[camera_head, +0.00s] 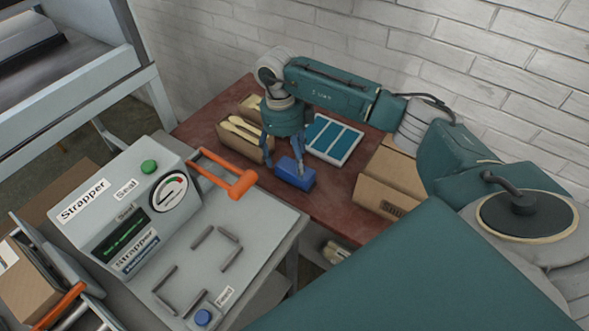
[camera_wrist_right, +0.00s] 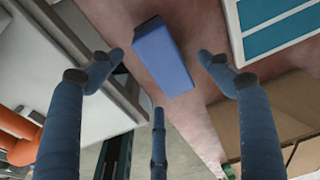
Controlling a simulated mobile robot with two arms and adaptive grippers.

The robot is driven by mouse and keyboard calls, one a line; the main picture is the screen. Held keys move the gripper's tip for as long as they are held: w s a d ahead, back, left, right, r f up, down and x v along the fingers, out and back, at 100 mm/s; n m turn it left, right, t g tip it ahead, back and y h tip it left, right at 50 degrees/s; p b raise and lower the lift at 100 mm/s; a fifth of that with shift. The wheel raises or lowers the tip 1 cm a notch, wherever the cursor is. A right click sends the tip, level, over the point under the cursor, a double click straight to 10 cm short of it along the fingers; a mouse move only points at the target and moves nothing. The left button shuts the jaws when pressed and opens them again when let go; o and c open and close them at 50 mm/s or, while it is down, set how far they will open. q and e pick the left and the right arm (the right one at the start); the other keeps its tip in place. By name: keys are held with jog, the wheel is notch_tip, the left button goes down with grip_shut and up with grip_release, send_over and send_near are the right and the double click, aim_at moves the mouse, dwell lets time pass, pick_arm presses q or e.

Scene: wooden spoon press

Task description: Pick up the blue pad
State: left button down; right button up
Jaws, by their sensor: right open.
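The blue pad (camera_head: 295,173) is a small blue block lying on the reddish-brown table, near its front edge beside the strapper machine. My right gripper (camera_head: 284,160) points down just above and around the pad in the head view, with its fingers apart. In the right wrist view the pad (camera_wrist_right: 162,58) lies ahead of and between the two upper fingertips of the open gripper (camera_wrist_right: 160,70), with gaps on both sides. A third finger shows below it. Whether any finger touches the pad cannot be told. My left gripper is not in view.
The strapper machine (camera_head: 130,205) with an orange handle (camera_head: 236,184) stands close on the left. Behind the pad are a white tray with blue strips (camera_head: 333,139) and a box of wooden spoons (camera_head: 240,140). A cardboard box (camera_head: 392,180) stands right; a brick wall is behind.

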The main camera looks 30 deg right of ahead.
aim_at(293, 171)
jog(key=f, duration=0.1)
jog(key=f+b, duration=0.1)
jog(key=f, duration=0.1)
jog(key=f+b, duration=0.1)
jog(key=shift+s+d+f, duration=0.15)
jog(key=shift+s+f, duration=0.1)
jog(key=shift+s, duration=0.15)
jog(key=shift+r, duration=0.1)
jog(key=c, duration=1.3)
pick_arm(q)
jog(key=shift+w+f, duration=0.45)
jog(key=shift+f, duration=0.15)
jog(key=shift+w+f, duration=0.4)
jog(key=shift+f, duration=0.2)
pick_arm(e)
jog(key=shift+c, duration=0.3)
jog(key=shift+r, duration=0.1)
